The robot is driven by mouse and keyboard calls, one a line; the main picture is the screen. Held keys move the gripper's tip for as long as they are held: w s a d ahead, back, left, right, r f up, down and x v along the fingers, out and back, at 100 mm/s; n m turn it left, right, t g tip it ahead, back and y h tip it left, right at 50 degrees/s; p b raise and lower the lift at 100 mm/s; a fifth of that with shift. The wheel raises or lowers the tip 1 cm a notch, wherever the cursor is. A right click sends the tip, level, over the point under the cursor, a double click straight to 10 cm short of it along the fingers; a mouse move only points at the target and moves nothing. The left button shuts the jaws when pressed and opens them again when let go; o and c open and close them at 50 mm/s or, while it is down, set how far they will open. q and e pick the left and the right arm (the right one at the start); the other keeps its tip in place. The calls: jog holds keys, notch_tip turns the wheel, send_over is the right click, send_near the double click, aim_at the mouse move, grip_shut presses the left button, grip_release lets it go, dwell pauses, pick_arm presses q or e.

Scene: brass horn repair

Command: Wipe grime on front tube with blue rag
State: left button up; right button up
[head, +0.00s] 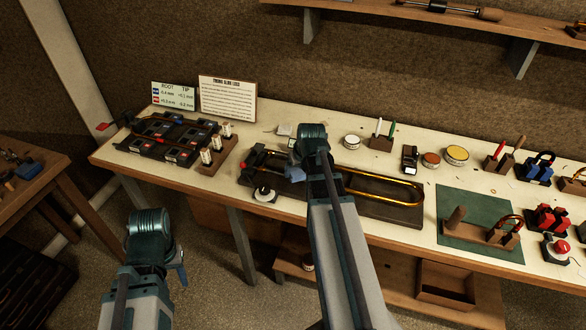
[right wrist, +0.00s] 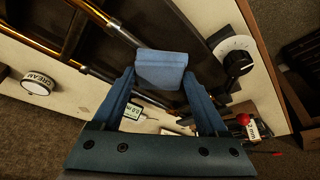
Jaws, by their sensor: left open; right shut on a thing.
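The blue rag (right wrist: 162,68) is a small folded pad between the fingertips of my right gripper (right wrist: 160,85), which is shut on it. It also shows in the head view (head: 295,174), over the left part of the slide's tray. The brass slide lies there with two parallel tubes. The front tube (head: 375,196) runs to a curved bow at the right; in the right wrist view its silvery end (right wrist: 122,32) meets the rag's edge. I cannot tell whether they touch. No grime can be made out. My left gripper (head: 181,274) is open and empty, in front of the bench.
A white dial (head: 264,195) stands at the tray's (head: 400,212) front left. A cream jar (head: 352,142) and a small wooden block with green and white tools (head: 381,142) stand behind. A black case (head: 165,140) lies left; a green mat (head: 480,215) lies right.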

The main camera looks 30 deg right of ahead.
jog(key=shift+s+d, duration=0.55)
jog(key=shift+s, duration=0.15)
jog(key=shift+f, duration=0.15)
jog(key=shift+w+a, duration=0.1)
jog(key=shift+a, duration=0.05)
jog(key=shift+w+a, duration=0.15)
jog(key=shift+w, duration=0.05)
jog(key=shift+w+a, duration=0.85)
jog(key=shift+w, duration=0.25)
jog(key=shift+w+a, duration=1.1)
jog(key=shift+w, duration=0.15)
